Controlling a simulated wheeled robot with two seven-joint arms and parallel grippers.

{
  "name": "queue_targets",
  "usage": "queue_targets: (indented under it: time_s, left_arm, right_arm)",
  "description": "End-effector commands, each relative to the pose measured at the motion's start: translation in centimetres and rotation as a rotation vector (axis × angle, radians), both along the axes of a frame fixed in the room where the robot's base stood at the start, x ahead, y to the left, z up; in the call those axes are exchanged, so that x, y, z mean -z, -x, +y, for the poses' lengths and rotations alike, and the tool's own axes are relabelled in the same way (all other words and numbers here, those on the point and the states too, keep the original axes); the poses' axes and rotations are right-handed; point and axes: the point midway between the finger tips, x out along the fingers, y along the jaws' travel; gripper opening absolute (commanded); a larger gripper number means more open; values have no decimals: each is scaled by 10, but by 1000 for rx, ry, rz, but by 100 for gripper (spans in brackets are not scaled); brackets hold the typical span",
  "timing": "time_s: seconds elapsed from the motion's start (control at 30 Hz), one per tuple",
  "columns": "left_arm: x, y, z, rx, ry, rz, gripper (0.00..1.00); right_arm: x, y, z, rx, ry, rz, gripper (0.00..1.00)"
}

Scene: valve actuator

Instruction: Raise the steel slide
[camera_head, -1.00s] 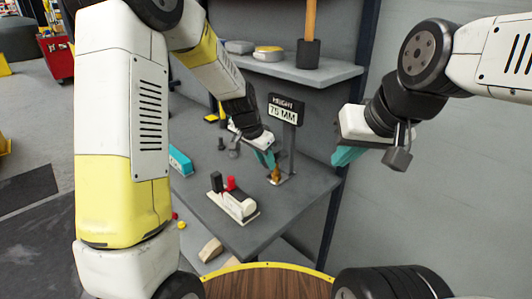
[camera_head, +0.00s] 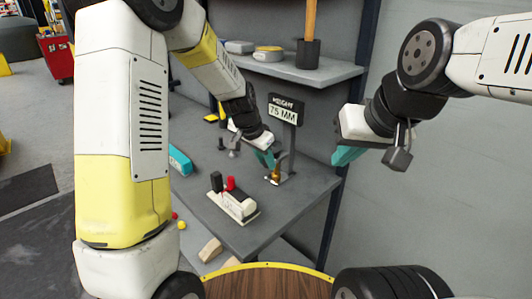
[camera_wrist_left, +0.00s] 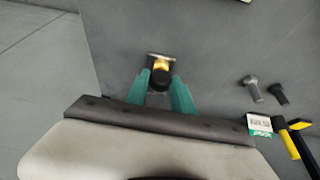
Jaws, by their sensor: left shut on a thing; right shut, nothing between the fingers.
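A height stand has a steel post (camera_head: 289,150) and a sign (camera_head: 285,109) reading HEIGHT 75 MM. A small brass-coloured part (camera_head: 274,176) stands at its base on the grey bench. My left gripper (camera_head: 268,161) reaches down beside the post. In the left wrist view, its teal fingers (camera_wrist_left: 163,88) are shut on a round black piece (camera_wrist_left: 160,80), with the brass part (camera_wrist_left: 161,62) just beyond it. The steel slide cannot be told apart clearly from the stand. My right gripper (camera_head: 346,155) is shut and empty, in the air to the right of the stand.
A white device with red and black knobs (camera_head: 234,205) sits on the bench (camera_head: 250,238) in front. A teal block (camera_head: 180,160) lies at the left. A shelf (camera_head: 318,72) runs above, behind the sign.

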Motion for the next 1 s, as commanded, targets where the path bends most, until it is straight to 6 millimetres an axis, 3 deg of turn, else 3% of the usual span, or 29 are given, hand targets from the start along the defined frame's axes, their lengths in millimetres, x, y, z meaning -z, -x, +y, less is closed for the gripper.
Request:
queue_targets:
  time_s: [0.17, 0.4, 0.6, 0.63, 0.73, 1.0]
  left_arm:
    - [-1, 0, 0, 0, -1, -1, 0]
    - [-23, 0, 0, 1, 0, -2, 0]
    - [-23, 0, 0, 0, 0, 0, 0]
    - [-22, 0, 0, 0, 0, 0, 31]
    - [-22, 0, 0, 0, 0, 0, 51]
    - [-22, 0, 0, 0, 0, 0, 51]
  right_arm:
    - [0, 0, 0, 0, 0, 0, 0]
    - [0, 0, 0, 0, 0, 0, 0]
    - [0, 0, 0, 0, 0, 0, 0]
    - [0, 0, 0, 0, 0, 0, 0]
    - [0, 0, 0, 0, 0, 0, 0]
    - [0, 0, 0, 0, 0, 0, 0]
